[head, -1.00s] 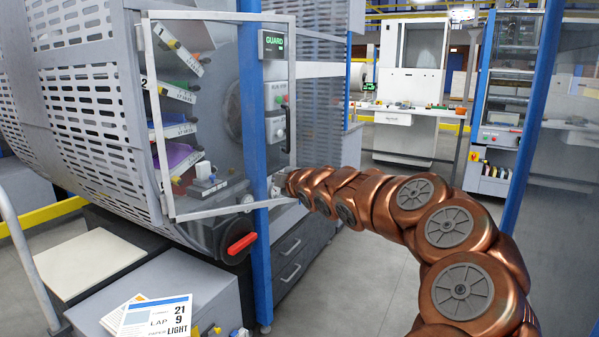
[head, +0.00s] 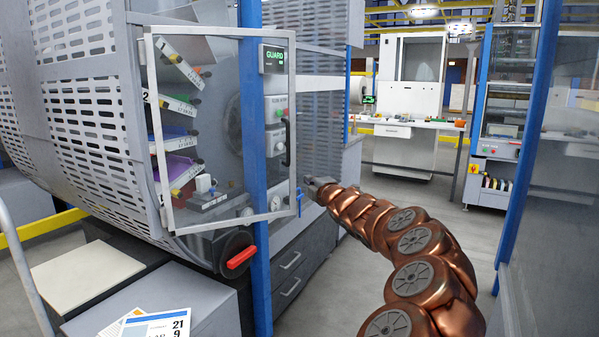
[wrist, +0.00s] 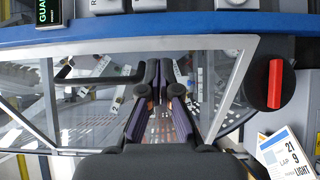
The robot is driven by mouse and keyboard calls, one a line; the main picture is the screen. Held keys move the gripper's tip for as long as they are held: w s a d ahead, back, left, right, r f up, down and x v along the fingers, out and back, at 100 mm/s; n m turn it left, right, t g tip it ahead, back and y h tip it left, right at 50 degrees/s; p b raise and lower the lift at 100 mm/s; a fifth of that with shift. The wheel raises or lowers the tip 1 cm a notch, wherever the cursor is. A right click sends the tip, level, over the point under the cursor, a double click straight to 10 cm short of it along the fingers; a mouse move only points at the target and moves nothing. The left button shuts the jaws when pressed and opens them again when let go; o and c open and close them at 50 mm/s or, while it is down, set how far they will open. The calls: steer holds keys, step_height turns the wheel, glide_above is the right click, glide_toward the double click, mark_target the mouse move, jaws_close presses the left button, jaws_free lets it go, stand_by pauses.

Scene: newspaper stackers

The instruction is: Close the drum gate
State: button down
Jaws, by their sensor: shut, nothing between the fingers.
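The drum gate is a clear panel in a pale metal frame (head: 223,223), in front of the drum (head: 85,110) at left in the head view. A black handle (head: 287,142) is near that edge. My gripper (head: 308,184) is shut and empty, just right of the gate's lower right edge; I cannot tell if it touches. In the wrist view, the closed fingers (wrist: 158,72) point over the gate panel, with the gate frame (wrist: 236,75) to their right.
The blue post (head: 256,270) stands behind the gate panel. A red lever (head: 241,257) sits below the gate. Papers (head: 160,325) lie on a grey cabinet at front left. Open floor lies right of the drawers.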

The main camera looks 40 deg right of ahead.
steer(key=p+x, duration=0.2)
steer(key=x, duration=0.6)
steer(key=shift+p, duration=0.4)
steer(key=shift+w, duration=0.1)
steer(key=shift+w, duration=0.1)
